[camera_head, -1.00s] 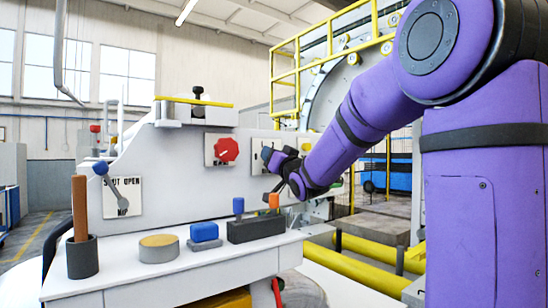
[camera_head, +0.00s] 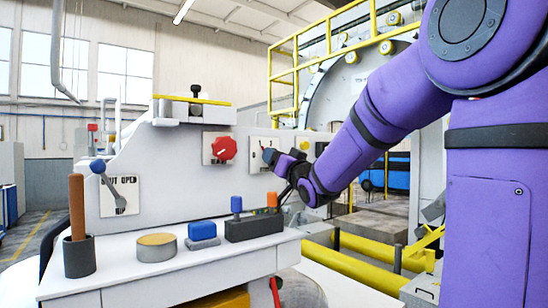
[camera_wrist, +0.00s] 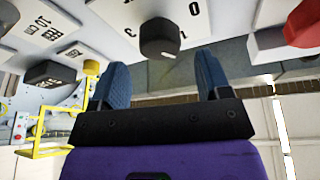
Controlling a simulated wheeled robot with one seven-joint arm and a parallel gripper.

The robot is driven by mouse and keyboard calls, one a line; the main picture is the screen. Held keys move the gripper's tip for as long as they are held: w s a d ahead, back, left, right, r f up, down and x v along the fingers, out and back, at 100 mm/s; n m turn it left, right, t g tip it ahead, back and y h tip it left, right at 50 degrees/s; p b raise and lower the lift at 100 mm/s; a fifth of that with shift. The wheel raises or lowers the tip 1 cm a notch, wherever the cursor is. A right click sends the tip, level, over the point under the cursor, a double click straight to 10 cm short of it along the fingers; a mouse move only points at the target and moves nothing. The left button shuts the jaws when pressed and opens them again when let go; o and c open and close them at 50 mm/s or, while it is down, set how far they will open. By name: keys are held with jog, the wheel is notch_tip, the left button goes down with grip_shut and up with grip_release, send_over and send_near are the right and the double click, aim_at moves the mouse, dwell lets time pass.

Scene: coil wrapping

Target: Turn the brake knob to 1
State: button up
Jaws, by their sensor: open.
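In the wrist view the black brake knob (camera_wrist: 160,38) sits on a white plate with 0, 1 and 3 visible on it. It lies just beyond and between the two blue fingertips of my gripper (camera_wrist: 164,72). The fingers are apart, with no clear contact on the knob. Which number the knob points to is not clear. In the head view my gripper (camera_head: 275,160) is in front of a white label plate (camera_head: 255,165) on the panel, right of the red knob (camera_head: 224,148). The gripper hides the brake knob there.
A lever with a blue ball (camera_head: 98,167) is on the panel's left. Yellow rails (camera_head: 380,262) are at right.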

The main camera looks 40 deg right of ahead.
jog(key=s+a, duration=0.1)
jog(key=s, duration=0.9)
jog(key=shift+s, duration=0.3)
